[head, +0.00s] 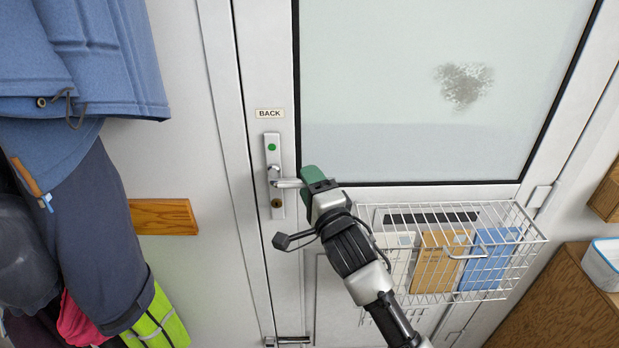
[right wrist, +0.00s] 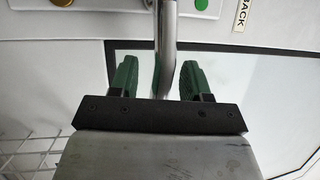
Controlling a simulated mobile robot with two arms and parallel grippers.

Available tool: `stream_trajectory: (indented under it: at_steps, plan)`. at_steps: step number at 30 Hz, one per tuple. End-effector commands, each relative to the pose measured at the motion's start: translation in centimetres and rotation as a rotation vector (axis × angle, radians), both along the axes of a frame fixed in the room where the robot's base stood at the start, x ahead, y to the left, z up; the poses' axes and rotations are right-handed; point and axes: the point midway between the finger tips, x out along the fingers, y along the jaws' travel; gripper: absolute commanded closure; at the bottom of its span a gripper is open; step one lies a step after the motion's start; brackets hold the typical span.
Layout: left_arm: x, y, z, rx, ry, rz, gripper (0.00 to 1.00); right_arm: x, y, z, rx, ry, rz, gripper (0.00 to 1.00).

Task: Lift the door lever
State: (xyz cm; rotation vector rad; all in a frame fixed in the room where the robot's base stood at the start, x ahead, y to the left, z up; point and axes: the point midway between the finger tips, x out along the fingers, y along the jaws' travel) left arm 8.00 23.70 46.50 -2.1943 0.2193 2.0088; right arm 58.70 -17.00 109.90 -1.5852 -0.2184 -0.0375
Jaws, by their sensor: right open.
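The door lever (head: 287,183) is a silver handle on a tall plate with a green dot, under a "BACK" label, at the left edge of the white door (head: 262,70). The lever points right and looks about level. My right gripper (head: 308,178) is at the lever's free end. In the right wrist view the lever (right wrist: 166,45) runs between the two green fingers of the gripper (right wrist: 157,80). The fingers are open, with a gap on each side of the lever. My left gripper is not in view.
A wire basket (head: 534,256) with envelopes hangs on the door, right of my right arm. Blue coats (head: 85,60) hang at the left. A wooden cabinet (head: 560,305) with a white tub (head: 603,263) stands at the right.

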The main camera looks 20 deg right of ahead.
Motion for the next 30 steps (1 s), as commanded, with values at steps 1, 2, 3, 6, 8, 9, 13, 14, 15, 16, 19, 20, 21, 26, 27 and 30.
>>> stream_trajectory:
  at_steps: [1,2,3,6,8,9,13,14,15,16,19,20,21,26,27,30]
  plan:
    - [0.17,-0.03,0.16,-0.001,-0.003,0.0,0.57,0.38,0.05,0.16,0.0,-0.001,0.0,0.53]
    - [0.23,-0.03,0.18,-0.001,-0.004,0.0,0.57,0.51,0.06,0.16,0.0,-0.001,0.001,0.53]
    - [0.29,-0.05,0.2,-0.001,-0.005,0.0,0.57,0.65,0.08,0.14,0.0,0.0,0.001,0.53]
    - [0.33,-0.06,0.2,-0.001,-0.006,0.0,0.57,0.8,0.1,0.1,0.0,0.0,0.001,0.53]
    - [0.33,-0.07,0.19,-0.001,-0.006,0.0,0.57,0.79,0.1,0.09,0.0,0.0,0.001,0.53]
    - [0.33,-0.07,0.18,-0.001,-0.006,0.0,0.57,0.78,0.1,0.09,0.0,0.0,0.001,0.53]
    - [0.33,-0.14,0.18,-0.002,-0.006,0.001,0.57,0.76,0.1,0.08,0.0,0.0,0.001,0.6]
    - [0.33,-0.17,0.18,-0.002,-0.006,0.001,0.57,0.76,0.1,0.08,0.0,0.0,0.001,0.65]
    - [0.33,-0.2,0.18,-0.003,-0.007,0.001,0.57,0.76,0.1,0.08,0.0,0.0,0.001,0.71]
    - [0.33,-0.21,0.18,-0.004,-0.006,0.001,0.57,0.76,0.1,0.08,0.0,0.0,0.001,0.76]
    - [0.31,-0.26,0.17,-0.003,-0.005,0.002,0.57,0.75,0.1,0.08,0.0,0.0,0.001,0.91]
    - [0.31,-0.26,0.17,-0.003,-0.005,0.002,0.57,0.75,0.09,0.08,0.0,0.0,0.0,0.95]
    - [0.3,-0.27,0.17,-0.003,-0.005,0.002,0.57,0.75,0.09,0.08,0.0,0.001,0.0,1.0]
    - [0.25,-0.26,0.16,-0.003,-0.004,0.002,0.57,0.75,0.09,0.07,-0.001,0.001,0.0,1.0]
    - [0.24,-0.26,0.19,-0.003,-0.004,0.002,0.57,0.78,0.09,0.1,-0.001,0.001,0.0,1.0]
    - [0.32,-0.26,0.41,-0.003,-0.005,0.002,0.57,1.1,0.07,0.28,-0.011,0.003,0.0,1.0]
